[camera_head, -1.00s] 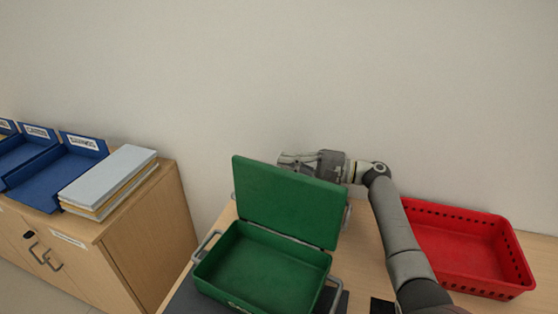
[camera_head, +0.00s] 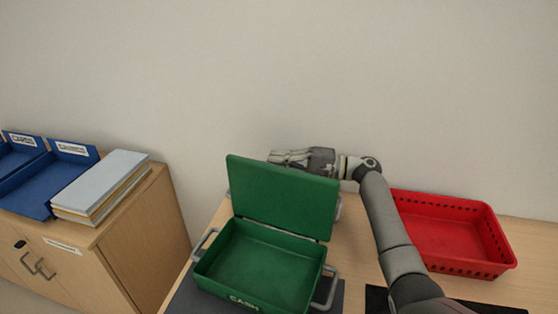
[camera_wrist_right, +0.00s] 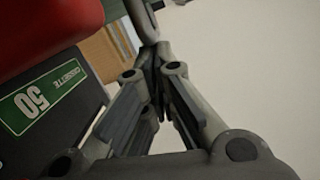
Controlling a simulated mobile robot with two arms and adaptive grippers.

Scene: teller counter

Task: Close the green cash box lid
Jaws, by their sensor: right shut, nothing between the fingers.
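The green cash box (camera_head: 262,262) stands on a dark mat on the counter, empty, with metal handles at its sides and "CASH" on its front. Its lid (camera_head: 283,198) stands open, about upright at the back edge. My right gripper (camera_head: 276,157) is behind the lid, near its top edge, with the lower part of the gripper hidden by the lid. In the right wrist view the fingers (camera_wrist_right: 157,60) are shut together with nothing between them. I cannot tell whether the gripper touches the lid. My left gripper is not in view.
A red basket (camera_head: 398,205) stands right of my right arm on the counter (camera_head: 350,245). A wooden cabinet (camera_head: 140,250) with blue trays (camera_head: 50,180) and stacked binders (camera_head: 104,180) stands at the left. The wall is close behind. The right wrist view shows a dark cassette marked 50 (camera_wrist_right: 45,100).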

